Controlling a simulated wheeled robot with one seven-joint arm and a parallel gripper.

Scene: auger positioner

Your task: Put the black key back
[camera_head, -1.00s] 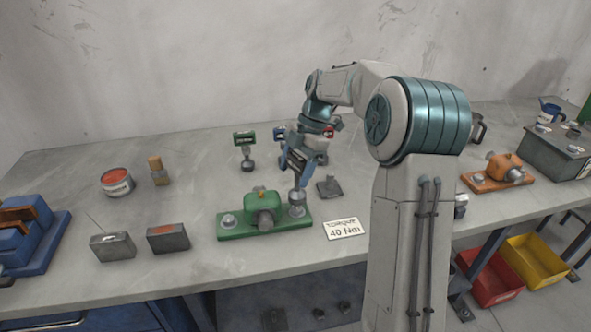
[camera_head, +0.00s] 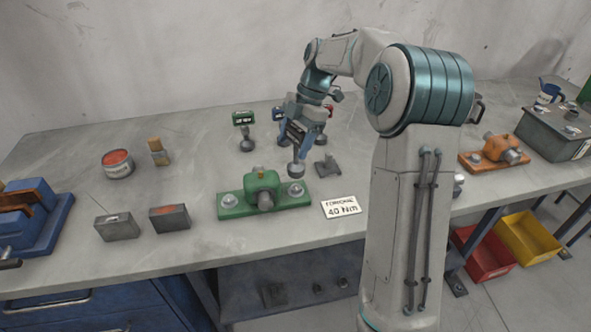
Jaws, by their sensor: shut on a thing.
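My gripper (camera_head: 300,144) is shut on the black key (camera_head: 296,131), a dark-headed tool with a pale label. The key hangs upright, its grey round socket end (camera_head: 297,169) in the air above and just behind the right bolt (camera_head: 295,189) of the green unit (camera_head: 264,200). An empty dark stand (camera_head: 327,166) is on the bench just right of the socket end. A green key (camera_head: 243,120) stands upright at the back left. A blue key (camera_head: 279,113) is partly hidden behind my gripper, and a red one (camera_head: 329,109) shows beside it.
A "TORQUE 40 Nm" card (camera_head: 341,207) lies in front of the stand. Two grey blocks, a red-topped tin (camera_head: 118,163) and a brush (camera_head: 158,151) stand at left. An orange unit (camera_head: 497,152) is at right.

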